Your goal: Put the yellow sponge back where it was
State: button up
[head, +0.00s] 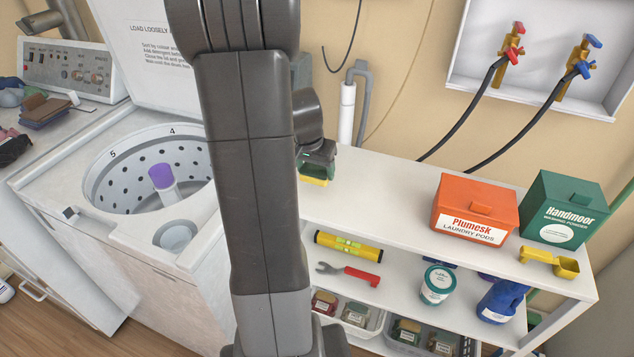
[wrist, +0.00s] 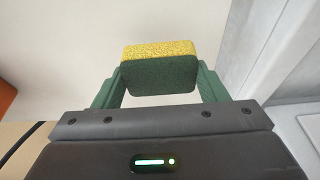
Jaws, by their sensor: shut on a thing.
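The yellow sponge (wrist: 158,52), with a dark green scrubbing side, is held between the two green fingers of my gripper (wrist: 158,75) in the wrist view. The fingers press on its two ends. In the head view, my gripper (head: 318,168) is at the left part of the white shelf's top, just right of my arm. The sponge (head: 313,181) shows there as a small yellow edge under the fingers. I cannot tell whether it touches the shelf top. My arm hides part of the shelf's left end.
The white shelf (head: 390,190) has clear top space between my gripper and an orange pods box (head: 474,208). A green powder box (head: 562,210) and yellow scoop (head: 550,260) stand at right. Below are a yellow level (head: 348,246), wrench and bottles. An open washer (head: 110,235) is at left.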

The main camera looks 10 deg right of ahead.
aim_at(313, 172)
jog(key=shift+f, duration=2.05)
jog(key=shift+f, duration=0.1)
jog(key=shift+f+b, duration=0.15)
jog(key=shift+b, duration=0.2)
jog(key=o, duration=0.9)
jog(key=shift+r+p, duration=0.3)
jog(key=shift+r, duration=0.35)
jog(key=v, duration=1.1)
jog(key=shift+s+r, duration=0.1)
jog(key=shift+s, duration=0.05)
